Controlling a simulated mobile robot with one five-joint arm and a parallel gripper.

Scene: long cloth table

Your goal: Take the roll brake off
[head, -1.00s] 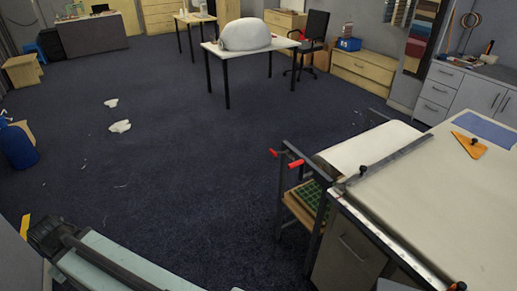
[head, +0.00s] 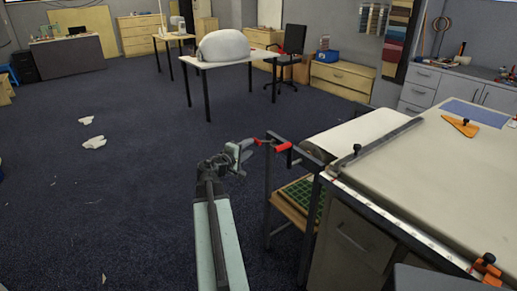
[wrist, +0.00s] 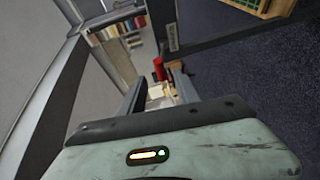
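Two red handles stick out from the dark metal stand at the table's left end: a nearer one (head: 283,148) and a farther one (head: 257,142). I cannot tell which of them is the roll brake. The cloth roll (head: 314,151) sits behind them, with cream cloth running onto the table. My gripper (head: 246,152) is at the stand's left side, close to the farther red handle. In the wrist view its two fingers (wrist: 160,92) are apart. A red piece (wrist: 159,69) shows ahead, between the fingers. I cannot tell whether they touch it.
The stand's dark frame post (head: 268,205) and a shelf with a green gridded mat (head: 301,192) are just right of my arm. The long table (head: 440,175) fills the right, with orange-handled tools on it. Carpeted floor (head: 120,190) at left is open, with white scraps.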

